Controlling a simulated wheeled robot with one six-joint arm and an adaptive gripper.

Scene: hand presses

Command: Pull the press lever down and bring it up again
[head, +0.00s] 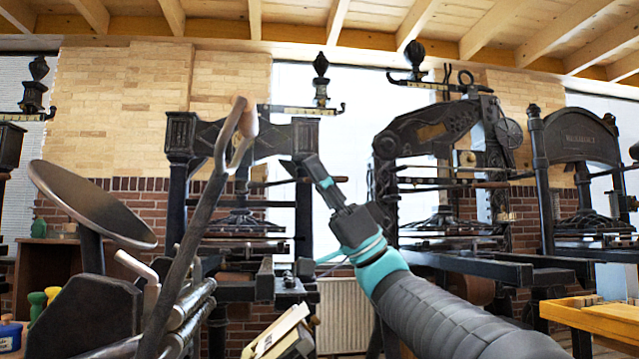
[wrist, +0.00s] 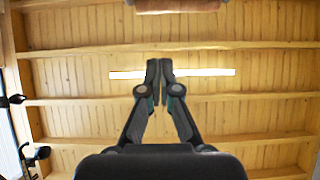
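The press lever (head: 185,250) is a dark curved bar at the left front of the head view. It stands raised, leaning right toward its top, with a pale wooden handle (head: 240,118) at the upper end. It belongs to a small press with a round tilted disc (head: 95,205) and rollers. My gripper (head: 311,160) points up and left, to the right of the handle and apart from it. In the wrist view its fingers (wrist: 159,68) are together with nothing between them. A brownish cylinder (wrist: 178,6), probably the handle, is cut off at the top edge there.
Large iron hand presses (head: 440,140) stand behind along the brick wall. An open pale book or box (head: 280,335) lies low in the middle. A wooden table (head: 605,318) is at the right front. Coloured bottles (head: 37,303) stand at the lower left.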

